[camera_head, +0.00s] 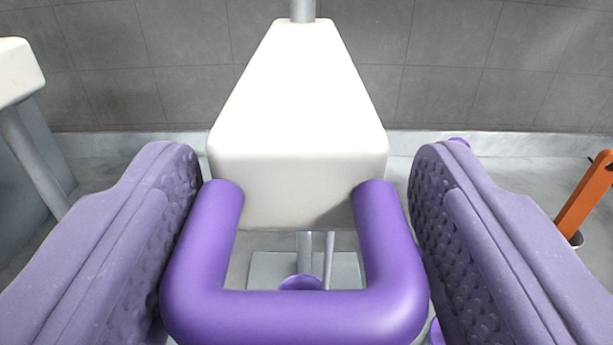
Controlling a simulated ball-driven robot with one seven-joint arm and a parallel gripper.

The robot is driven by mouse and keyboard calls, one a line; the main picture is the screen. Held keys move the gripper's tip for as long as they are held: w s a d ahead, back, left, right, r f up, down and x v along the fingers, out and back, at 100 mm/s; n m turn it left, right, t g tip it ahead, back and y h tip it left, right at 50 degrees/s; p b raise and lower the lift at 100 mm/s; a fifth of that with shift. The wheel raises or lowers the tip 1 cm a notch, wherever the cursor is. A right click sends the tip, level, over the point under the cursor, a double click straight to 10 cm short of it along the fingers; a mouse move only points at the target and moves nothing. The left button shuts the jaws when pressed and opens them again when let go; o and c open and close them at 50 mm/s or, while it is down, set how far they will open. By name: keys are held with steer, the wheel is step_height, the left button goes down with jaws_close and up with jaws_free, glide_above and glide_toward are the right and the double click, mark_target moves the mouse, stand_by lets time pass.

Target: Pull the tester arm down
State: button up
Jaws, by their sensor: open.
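A purple U-shaped handle (296,318) is fixed to the near face of a white wedge-shaped block (300,120), in the middle of the view. I take the handle and block to be the tester arm. My gripper (305,165) is open, with one light-purple, dimpled finger on each side of the handle. The handle's two sides lie close to the finger pads. I cannot tell whether they touch. Parts of the block's lower area and what is under it are hidden by the handle.
A grey post (302,9) rises behind the block. Below it are a pale base plate (345,268) and a small purple disc (300,283). Another white block (17,72) stands at left on a grey leg. An orange bar (586,199) leans at right. A grey tiled wall (480,60) closes the back.

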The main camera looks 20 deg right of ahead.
steer(key=shift+c, duration=0.3)
jaws_close()
step_height(320, 180, down, 12)
steer(key=b, duration=0.7)
steer(key=shift+f, duration=0.1)
jaws_free()
steer(key=shift+o, duration=0.3)
steer(key=shift+d, duration=0.1)
